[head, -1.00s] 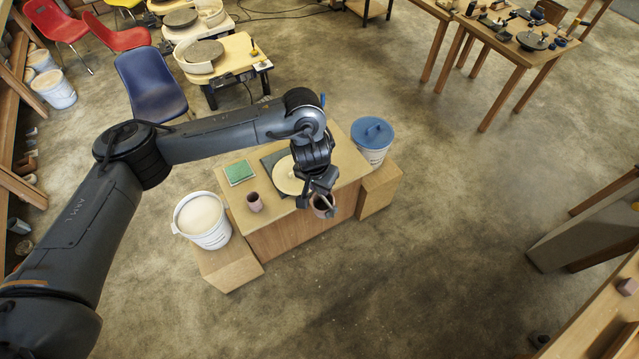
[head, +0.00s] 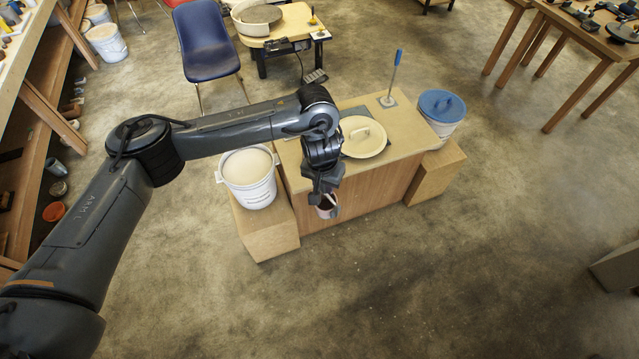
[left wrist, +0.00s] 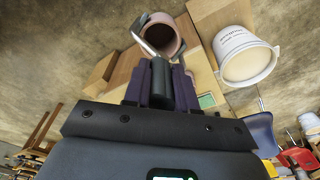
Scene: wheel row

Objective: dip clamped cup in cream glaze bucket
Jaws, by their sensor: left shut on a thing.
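In the head view the open white bucket (head: 249,192) of cream glaze stands on a low wooden block left of the counter. It also shows in the left wrist view (left wrist: 240,42), upper right. My left gripper (head: 326,190) is in front of the counter, right of the bucket. In the left wrist view its fingers (left wrist: 160,88) are shut on the dark handle of a metal clamp (left wrist: 143,34). The clamp grips the rim of a pinkish-brown cup (left wrist: 166,52). The cup (head: 325,212) hangs below the gripper in the head view, apart from the bucket. My right gripper is not in view.
A cream lid (head: 362,146) lies on the wooden counter (head: 407,135). A blue-handled tool (head: 394,76) stands upright behind it. A blue-lidded bucket (head: 441,106) is at the counter's right end. The floor in front is clear.

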